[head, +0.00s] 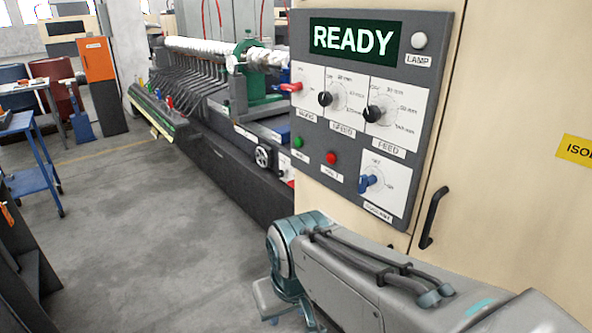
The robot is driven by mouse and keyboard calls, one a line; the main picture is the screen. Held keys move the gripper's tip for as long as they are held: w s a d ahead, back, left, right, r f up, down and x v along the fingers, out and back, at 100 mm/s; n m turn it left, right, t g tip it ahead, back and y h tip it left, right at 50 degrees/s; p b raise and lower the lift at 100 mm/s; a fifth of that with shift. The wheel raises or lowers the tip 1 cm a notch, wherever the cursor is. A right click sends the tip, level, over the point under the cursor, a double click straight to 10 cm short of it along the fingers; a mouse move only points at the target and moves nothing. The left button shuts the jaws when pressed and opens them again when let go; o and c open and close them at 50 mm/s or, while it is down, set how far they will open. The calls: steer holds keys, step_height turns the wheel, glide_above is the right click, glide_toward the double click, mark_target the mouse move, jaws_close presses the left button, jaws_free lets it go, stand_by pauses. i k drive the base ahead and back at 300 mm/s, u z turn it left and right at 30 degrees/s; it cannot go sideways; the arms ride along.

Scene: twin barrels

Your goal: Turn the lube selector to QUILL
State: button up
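A grey control panel (349,140) on the beige cabinet shows a green-lit READY display (353,40). A row on it holds a red-handled selector (291,87) at the left edge, a black knob (325,98) in the middle and another black knob (373,113) labelled FEED. A blue selector (369,182) sits lower right on its own white plate. The small labels are too blurred to tell which selector is lube or to find QUILL. My gripper (283,310) seems to hang at the bottom edge, below and apart from the panel; its fingers are unclear.
A green button (298,142), a red button (330,158) and a lamp (419,40) are on the panel. A black door handle (433,218) juts out right of it. A long machine (230,120) stands behind. The floor (150,240) at left is clear beside a blue cart (28,150).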

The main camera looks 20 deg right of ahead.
mark_target(280, 173)
steer(key=z, duration=0.35)
steer(key=i, duration=2.15)
steer(key=u, duration=0.15)
